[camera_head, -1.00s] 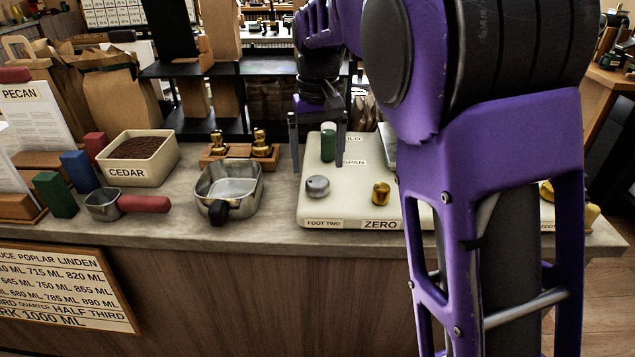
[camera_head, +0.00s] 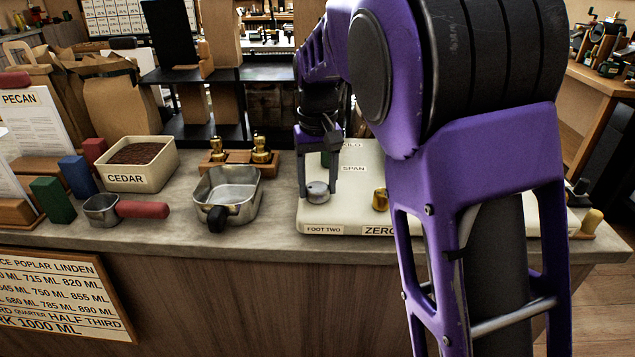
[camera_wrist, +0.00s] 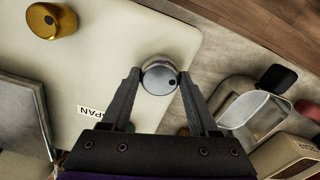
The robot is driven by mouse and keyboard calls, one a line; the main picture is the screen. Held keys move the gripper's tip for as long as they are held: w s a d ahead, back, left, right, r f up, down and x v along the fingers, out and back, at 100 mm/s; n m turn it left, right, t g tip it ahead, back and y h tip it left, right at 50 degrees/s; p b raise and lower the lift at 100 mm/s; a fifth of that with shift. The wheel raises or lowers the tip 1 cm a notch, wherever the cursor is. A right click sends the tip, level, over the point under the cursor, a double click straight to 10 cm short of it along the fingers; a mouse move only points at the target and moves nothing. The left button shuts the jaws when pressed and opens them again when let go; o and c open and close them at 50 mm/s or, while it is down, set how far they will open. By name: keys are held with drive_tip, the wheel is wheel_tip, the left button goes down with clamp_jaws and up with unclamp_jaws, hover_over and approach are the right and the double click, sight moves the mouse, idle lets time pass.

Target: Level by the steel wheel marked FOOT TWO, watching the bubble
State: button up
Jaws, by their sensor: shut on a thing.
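The steel wheel (camera_head: 318,192) is a small round silver knob at the front left of the cream scale body (camera_head: 355,215), just behind the label FOOT TWO (camera_head: 323,229). My gripper (camera_head: 319,196) comes down over it, with one finger on each side. In the wrist view the steel wheel (camera_wrist: 159,75) sits between the tips of my gripper (camera_wrist: 158,84), which is shut on it; a dark dot shows on its top. The brass knob (camera_head: 380,199) marked ZERO stands to the right and also shows in the wrist view (camera_wrist: 52,20). I cannot make out the bubble.
A metal pan (camera_head: 228,190) with a black handle stands left of the scale. My arm hides the scale's right part.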

sight(318, 186)
drive_tip(key=c, duration=0.4)
drive_tip(key=shift+r+n+p, duration=0.2)
drive_tip(key=shift+n+p, duration=0.5)
drive_tip(key=shift+n, duration=0.1)
drive_tip(key=shift+c, duration=0.2)
drive_tip(key=n+p, duration=0.1)
drive_tip(key=n, duration=0.2)
drive_tip(key=shift+f, duration=0.2)
drive_tip(key=o, duration=1.4)
wheel_tip(318, 186, up, 18)
drive_tip(key=p, duration=0.3)
drive_tip(key=shift+f+p, duration=0.25)
drive_tip(key=shift+p, duration=0.05)
